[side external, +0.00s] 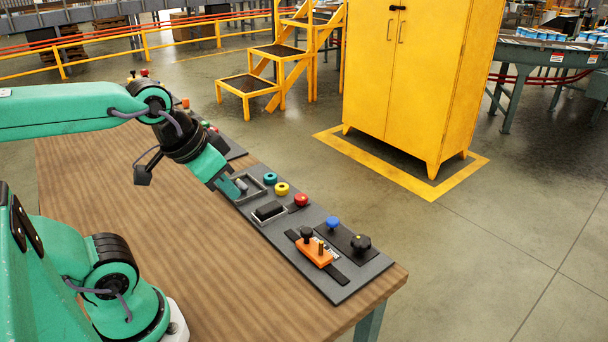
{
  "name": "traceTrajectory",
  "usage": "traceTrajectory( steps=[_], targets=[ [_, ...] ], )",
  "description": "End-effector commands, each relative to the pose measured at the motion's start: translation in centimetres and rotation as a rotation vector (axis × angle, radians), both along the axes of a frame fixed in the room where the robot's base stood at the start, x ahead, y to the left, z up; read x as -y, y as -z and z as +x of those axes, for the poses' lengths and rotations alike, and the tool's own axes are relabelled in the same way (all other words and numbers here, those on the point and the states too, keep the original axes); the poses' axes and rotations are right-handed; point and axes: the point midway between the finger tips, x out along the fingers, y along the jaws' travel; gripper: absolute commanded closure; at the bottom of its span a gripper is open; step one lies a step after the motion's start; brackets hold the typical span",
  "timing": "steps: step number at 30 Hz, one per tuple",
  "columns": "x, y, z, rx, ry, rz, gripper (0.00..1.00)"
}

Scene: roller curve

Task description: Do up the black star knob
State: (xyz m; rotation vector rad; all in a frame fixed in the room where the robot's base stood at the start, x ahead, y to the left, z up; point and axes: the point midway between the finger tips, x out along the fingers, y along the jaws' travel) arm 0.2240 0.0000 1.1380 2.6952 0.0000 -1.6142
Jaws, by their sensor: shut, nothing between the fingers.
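A black knob with a lobed head (360,243) stands on a black plate (341,237) near the right end of the grey panel. A second black knob (306,233) stands on an orange block (314,251) to its left; I cannot tell for sure which one is the star knob. My gripper (234,191) is shut and empty. It points down over the panel's middle part, by a small framed recess, well to the left of both knobs. Whether its tips touch anything there is not clear.
The grey panel (352,289) lies along the table's far edge. A blue knob (333,222), red button (301,199), yellow ring (282,188), teal ring (270,178) and black rocker (268,210) lie between. The wooden table (150,220) is clear in front.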

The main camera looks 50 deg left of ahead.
Motion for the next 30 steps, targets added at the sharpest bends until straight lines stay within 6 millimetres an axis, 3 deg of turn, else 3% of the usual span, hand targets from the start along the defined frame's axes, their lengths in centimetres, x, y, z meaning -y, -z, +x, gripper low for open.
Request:
traceTrajectory(
  steps=[9,18,19,30],
  targets=[
    [0.0,0.0,0.0,0.0,0.0,0.0,0.98],
    [0.1,-0.3,0.9,-0.018,-0.034,-0.022,0.39],
    [0.2,-0.4,1.1,-0.022,-0.044,-0.027,0.36],
    [1.2,-1.1,6.5,-0.121,-0.257,-0.135,0.36]
  ],
)
